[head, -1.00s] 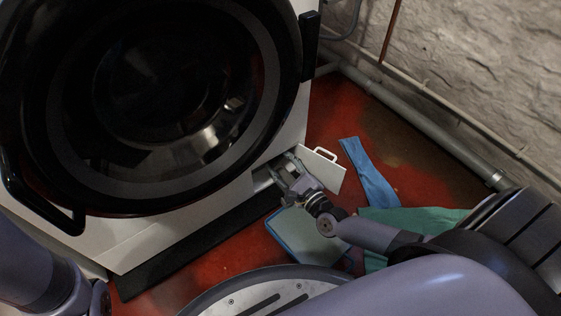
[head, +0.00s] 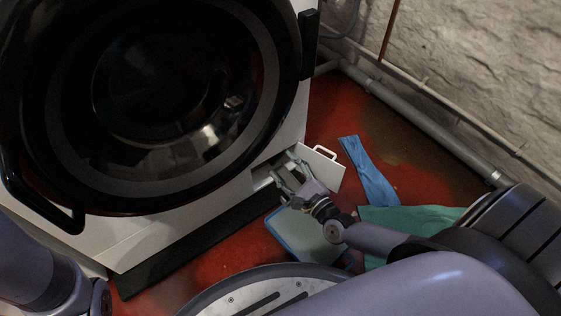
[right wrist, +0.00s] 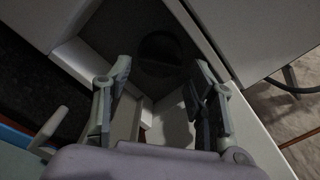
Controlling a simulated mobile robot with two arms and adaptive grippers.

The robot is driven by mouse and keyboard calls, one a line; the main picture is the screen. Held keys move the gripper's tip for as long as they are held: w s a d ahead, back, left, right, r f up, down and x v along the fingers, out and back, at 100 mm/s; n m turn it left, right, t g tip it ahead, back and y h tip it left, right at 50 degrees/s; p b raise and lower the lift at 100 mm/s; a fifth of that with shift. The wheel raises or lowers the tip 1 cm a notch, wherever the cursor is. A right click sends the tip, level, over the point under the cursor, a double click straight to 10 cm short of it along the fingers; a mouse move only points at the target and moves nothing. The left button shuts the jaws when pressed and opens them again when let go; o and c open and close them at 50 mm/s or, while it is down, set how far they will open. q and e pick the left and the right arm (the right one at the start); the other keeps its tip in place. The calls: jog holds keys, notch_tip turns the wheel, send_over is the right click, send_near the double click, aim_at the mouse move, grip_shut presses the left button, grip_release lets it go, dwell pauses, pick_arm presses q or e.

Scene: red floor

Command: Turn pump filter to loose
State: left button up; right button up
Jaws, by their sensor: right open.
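The pump filter is a dark round knob (right wrist: 160,46) deep in the shadowed recess low on the washing machine, seen in the right wrist view. In the head view the recess (head: 262,178) shows as a small opening at the machine's lower right corner, and the knob cannot be made out. My right gripper (head: 282,169) is at the mouth of this opening. In the right wrist view its two fingers (right wrist: 163,76) are spread apart with nothing between them, on either side of the line to the knob and short of it. My left gripper is out of view.
The white flap (head: 325,171) with its handle stands open right of my right gripper. A pale blue-edged tray (head: 302,236), a blue cloth (head: 368,172) and a green cloth (head: 412,219) lie on the red floor. A grey pipe (head: 428,136) runs along the stone wall.

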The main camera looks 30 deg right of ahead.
jog(key=s+d, duration=0.1)
jog(key=s, duration=0.8)
jog(key=shift+s+d, duration=0.15)
